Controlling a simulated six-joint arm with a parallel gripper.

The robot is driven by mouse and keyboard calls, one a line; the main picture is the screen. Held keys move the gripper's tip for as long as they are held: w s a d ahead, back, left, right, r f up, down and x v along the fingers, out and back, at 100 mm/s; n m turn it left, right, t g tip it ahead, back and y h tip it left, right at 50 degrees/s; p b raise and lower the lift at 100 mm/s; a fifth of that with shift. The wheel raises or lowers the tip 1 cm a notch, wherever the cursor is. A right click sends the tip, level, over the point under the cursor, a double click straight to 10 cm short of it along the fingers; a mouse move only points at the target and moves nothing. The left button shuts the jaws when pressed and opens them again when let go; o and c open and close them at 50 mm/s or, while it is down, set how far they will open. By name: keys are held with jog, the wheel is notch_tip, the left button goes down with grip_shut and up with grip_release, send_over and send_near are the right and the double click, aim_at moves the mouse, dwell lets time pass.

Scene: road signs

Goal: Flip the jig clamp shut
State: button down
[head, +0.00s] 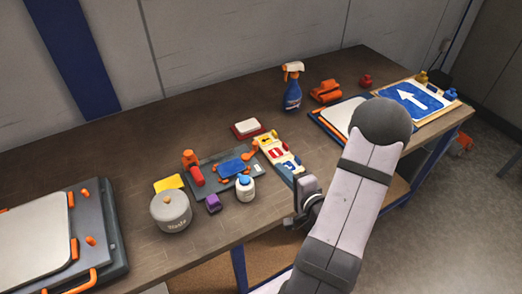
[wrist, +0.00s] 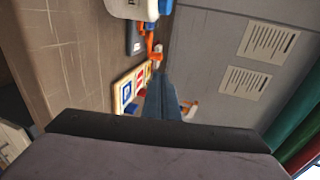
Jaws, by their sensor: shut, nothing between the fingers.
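A dark grey jig plate (head: 212,163) lies on the bench left of my gripper, with a small blue plate (head: 231,168) on it. A red-orange clamp (head: 193,170) stands up at its left side, seemingly raised. A smaller orange clamp piece (head: 249,151) sits at its right end; its state is too small to tell. My gripper (head: 306,190) is at the bench's front edge, right of the jig and apart from it. Part of the jig (wrist: 135,40) shows there beyond a white bottle.
A white bottle (head: 245,188), purple block (head: 213,203) and grey pot (head: 171,211) stand before the jig. A sign tray (head: 279,156) lies between jig and gripper. A spray bottle (head: 292,90) stands behind.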

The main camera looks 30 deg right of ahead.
aim_at(257, 145)
jog(key=shift+w+d+f+b, duration=0.15)
jog(key=shift+f+b, duration=0.1)
jog(key=shift+b, duration=0.2)
jog(key=w+b, duration=0.1)
jog(key=b, duration=0.2)
jog(key=shift+w+f, duration=0.2)
jog(key=shift+f, duration=0.2)
jog(key=b+x, duration=0.3)
jog(key=b, duration=0.3)
jog(key=shift+r, duration=0.1)
jog(key=shift+w+r, duration=0.1)
jog(key=shift+w, duration=0.2)
jog(key=x, duration=0.8)
jog(key=shift+w+p, duration=0.25)
jog(key=shift+p, duration=0.1)
